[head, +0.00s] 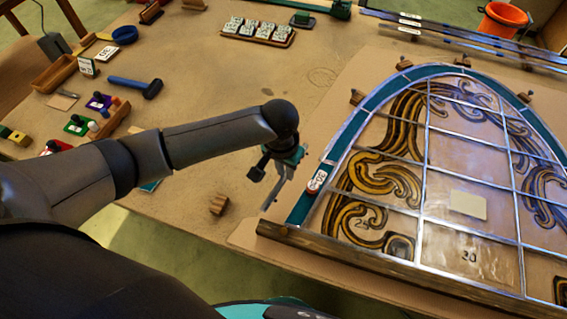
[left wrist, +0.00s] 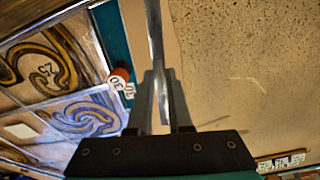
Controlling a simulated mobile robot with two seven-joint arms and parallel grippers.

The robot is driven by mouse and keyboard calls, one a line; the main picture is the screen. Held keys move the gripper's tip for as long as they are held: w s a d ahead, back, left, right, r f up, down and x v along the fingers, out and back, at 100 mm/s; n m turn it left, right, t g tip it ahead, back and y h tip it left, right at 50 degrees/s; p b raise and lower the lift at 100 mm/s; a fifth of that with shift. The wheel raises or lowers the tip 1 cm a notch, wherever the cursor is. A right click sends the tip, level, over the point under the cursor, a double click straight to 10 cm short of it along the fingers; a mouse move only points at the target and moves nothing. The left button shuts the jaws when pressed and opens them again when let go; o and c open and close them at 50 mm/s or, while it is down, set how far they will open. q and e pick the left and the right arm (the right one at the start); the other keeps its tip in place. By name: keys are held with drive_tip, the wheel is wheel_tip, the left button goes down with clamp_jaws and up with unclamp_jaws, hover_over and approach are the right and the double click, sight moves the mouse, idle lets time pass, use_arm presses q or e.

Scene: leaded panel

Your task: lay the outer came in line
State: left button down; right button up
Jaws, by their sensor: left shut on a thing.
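The arched leaded panel (head: 470,150) lies on its board at the right of the head view, with a teal glass border (head: 350,140) along its curved left side. My left gripper (head: 271,188) is beside the border's lower left end, over the bare table side. In the left wrist view its fingers (left wrist: 163,95) are shut on a thin grey strip, which looks like the outer came (left wrist: 153,30). The strip runs up the picture beside the teal border (left wrist: 113,45), with a gap between them. Its far end is cut off by the frame, and contact with the board is unclear.
A wooden bar (head: 380,262) lies along the panel's bottom edge. Several small wooden blocks stand around the arch, and one block (head: 219,205) lies left of my gripper. A blue hammer (head: 136,87) lies at left. The table's middle is largely clear.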

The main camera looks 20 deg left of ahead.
sight(284, 179)
use_arm(q)
drive_tip(key=shift+a, duration=0.1)
drive_tip(key=shift+r+p, duration=0.15)
drive_tip(key=shift+p, duration=0.55)
drive_tip(key=shift+f+b, duration=1.35)
drive_tip(key=shift+f, duration=1.65)
use_arm(e)
drive_tip(key=shift+a+f, duration=0.1)
drive_tip(key=shift+f, duration=0.55)
use_arm(q)
drive_tip(key=shift+f, duration=0.1)
use_arm(e)
drive_tip(key=shift+r, duration=0.25)
use_arm(q)
drive_tip(key=shift+c, duration=2.2)
unclamp_jaws()
drive_tip(key=shift+o, duration=0.3)
drive_tip(key=o, duration=0.4)
